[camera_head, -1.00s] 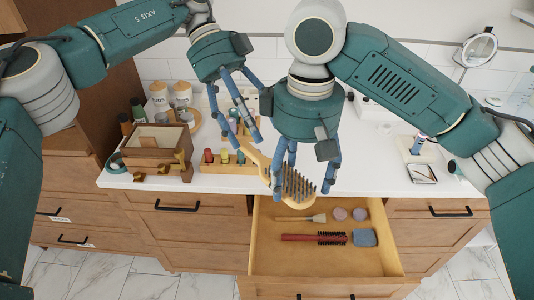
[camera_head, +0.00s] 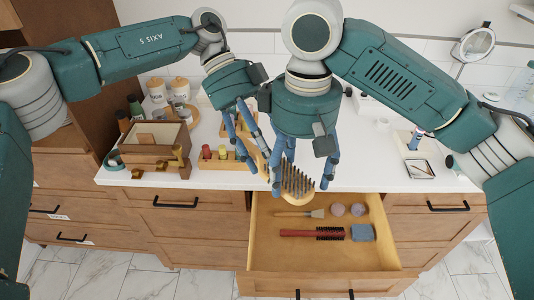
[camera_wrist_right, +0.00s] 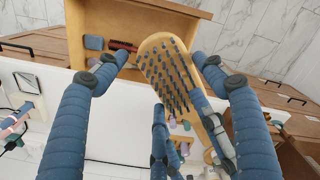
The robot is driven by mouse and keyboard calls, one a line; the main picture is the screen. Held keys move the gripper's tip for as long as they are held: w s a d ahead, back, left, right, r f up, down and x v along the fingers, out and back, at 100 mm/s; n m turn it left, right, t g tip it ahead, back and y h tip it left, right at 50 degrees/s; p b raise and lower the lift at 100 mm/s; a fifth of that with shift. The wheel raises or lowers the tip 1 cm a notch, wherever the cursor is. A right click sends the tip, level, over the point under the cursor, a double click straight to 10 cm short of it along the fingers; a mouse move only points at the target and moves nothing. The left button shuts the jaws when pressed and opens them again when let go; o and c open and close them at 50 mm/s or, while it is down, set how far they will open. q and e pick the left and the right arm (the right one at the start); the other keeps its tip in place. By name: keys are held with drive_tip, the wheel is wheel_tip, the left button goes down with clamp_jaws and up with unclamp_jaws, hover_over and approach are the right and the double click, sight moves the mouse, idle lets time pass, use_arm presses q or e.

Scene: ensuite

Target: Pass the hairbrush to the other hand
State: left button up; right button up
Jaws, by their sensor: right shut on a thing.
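The hairbrush is a wooden paddle brush with dark bristles (camera_head: 297,181). My right gripper (camera_head: 301,186) is shut on its head above the open drawer. In the right wrist view, the brush head (camera_wrist_right: 165,75) lies between my right fingertips, bristles toward the camera. The handle runs toward my left gripper (camera_head: 250,155), partly hidden behind its fingers. My left gripper is open at the handle. In the right wrist view, one left finger overlaps the handle and another stands apart from it. Contact there cannot be told.
The open drawer (camera_head: 275,257) below holds a red brush (camera_head: 312,233), a small wooden-handled brush, round items and a blue-grey block (camera_head: 362,232). A wooden box (camera_head: 152,147), a rack of small bottles (camera_head: 222,160) and jars stand on the white counter at left. A mirror (camera_head: 474,45) is at right.

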use_arm(q)
drive_tip(key=shift+w+a+f, duration=0.1)
drive_tip(key=shift+a+f, duration=0.05)
drive_tip(key=shift+f, duration=0.2)
drive_tip(key=shift+c, duration=0.7)
use_arm(e)
drive_tip(key=shift+a+r, duration=0.1)
drive_tip(key=shift+r, duration=0.1)
use_arm(q)
drive_tip(key=o, duration=1.1)
drive_tip(key=shift+r, duration=0.1)
